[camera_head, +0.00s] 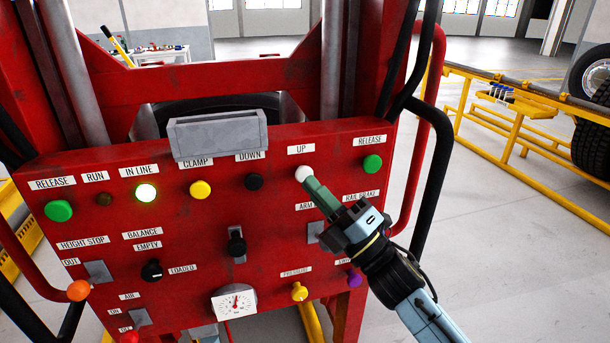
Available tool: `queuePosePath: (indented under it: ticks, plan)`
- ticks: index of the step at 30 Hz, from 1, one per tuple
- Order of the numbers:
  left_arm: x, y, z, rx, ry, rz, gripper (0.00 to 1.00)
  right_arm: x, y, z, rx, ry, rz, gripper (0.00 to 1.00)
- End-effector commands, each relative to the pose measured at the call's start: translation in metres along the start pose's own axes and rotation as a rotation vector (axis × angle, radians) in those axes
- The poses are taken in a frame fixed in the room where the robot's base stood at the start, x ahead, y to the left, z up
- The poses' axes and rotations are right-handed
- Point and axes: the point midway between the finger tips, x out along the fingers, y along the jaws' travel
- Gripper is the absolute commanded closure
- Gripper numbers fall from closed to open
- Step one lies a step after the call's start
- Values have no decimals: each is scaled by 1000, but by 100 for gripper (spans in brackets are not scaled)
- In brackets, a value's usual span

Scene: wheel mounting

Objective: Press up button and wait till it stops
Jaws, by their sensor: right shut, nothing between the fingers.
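The red control panel (190,240) fills the middle of the head view. The white button (303,173) under the UP label (300,149) is on its upper right part. My right gripper (313,184) is shut and empty, with its green fingertips at the lower right edge of the white button. The tips seem to touch the button or hover just in front of it; I cannot tell which. The button's lower right side is partly hidden by the fingertips. My left gripper is not in view.
A black DOWN button (254,182) is left of the white one, and a green RELEASE button (372,164) is right of it. A grey box (218,135) sits on the panel's top edge. Black hoses (436,170) curve along the right side. A yellow rail frame (500,130) stands farther right.

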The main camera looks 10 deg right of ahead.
Motion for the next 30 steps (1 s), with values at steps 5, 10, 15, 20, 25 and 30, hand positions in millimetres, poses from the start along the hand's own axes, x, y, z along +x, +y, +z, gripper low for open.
queuePosePath:
  ticks: [5,10,15,20,25,30]
  plan:
    - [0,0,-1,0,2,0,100,0,0,0,0,0,0,100]
    - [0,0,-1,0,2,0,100,0,0,0,0,0,0,100]
    - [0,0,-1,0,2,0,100,1,0,0,0,0,0,100]
    - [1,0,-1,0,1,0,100,4,-3,3,-1,0,0,100]
    - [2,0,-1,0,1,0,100,6,-4,4,-1,0,0,100]
    - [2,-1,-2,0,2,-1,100,6,-4,4,0,0,0,100]
